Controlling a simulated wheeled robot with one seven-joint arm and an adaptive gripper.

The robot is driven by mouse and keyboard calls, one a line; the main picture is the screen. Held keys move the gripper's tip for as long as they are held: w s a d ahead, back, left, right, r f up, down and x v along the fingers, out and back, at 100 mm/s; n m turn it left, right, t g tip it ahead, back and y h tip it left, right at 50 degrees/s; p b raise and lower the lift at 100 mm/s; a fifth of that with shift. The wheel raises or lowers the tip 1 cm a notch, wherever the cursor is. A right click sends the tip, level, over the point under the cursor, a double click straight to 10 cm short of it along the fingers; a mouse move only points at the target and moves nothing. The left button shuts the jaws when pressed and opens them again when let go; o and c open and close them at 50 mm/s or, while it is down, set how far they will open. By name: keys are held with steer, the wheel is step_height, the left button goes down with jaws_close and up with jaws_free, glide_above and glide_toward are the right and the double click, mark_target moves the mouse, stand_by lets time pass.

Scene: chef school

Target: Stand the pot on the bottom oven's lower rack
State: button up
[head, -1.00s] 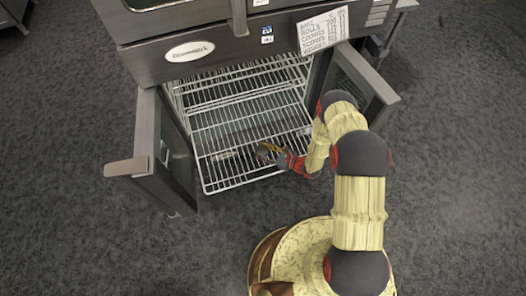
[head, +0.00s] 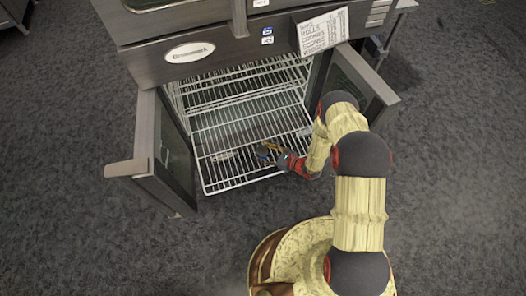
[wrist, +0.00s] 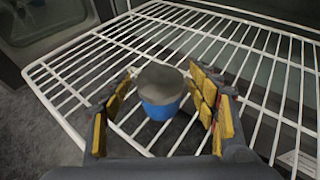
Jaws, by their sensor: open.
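The pot (wrist: 161,92) is small, with a blue body and a grey top, and looks upright in the wrist view. It appears to rest on the wires of a white rack (wrist: 85,72). My gripper (wrist: 163,108) is open, with one yellow-padded finger on each side of the pot and visible gaps between. In the head view my gripper (head: 270,153) is low over the front part of the rack (head: 225,180). The pot is small and dark there, partly hidden by the fingers. The bottom oven (head: 150,70) stands open around the racks.
The left oven door (head: 165,150) and right oven door (head: 362,80) are swung open on either side. Another rack level (head: 215,80) shows deeper inside. A paper list (head: 323,30) hangs on the front above. Grey floor is clear to the left and right.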

steer(key=p+v, duration=0.3)
steer(key=v, duration=0.9)
steer(key=a+r+n+g, duration=0.2)
steer(key=r+n, duration=0.2)
steer(key=r, duration=0.7)
steer(key=w+a+r+n+g, duration=0.1)
steer(key=r+n+g, duration=0.3)
steer(key=r, duration=0.7)
steer(key=a+r+n+g, duration=0.15)
steer(key=r+n, duration=0.35)
steer(key=r, duration=0.7)
steer(key=s+d+r+n+t+h, duration=0.1)
steer(key=s+d+r+n+h, duration=0.2)
steer(key=s+r, duration=0.4)
steer(key=s+d+r+n+t+h, duration=0.2)
steer(key=s+d+r+n+h, duration=0.2)
steer(key=s+r, duration=0.3)
steer(key=s+d+r+n+t+h, duration=0.2)
steer(key=s+r, duration=0.6)
steer(key=r, duration=0.4)
steer(key=d+n+h, duration=0.1)
steer(key=d+n, duration=0.1)
steer(key=n, duration=0.1)
steer(key=shift+d+r+h, duration=0.3)
steer(key=shift+d+h, duration=0.1)
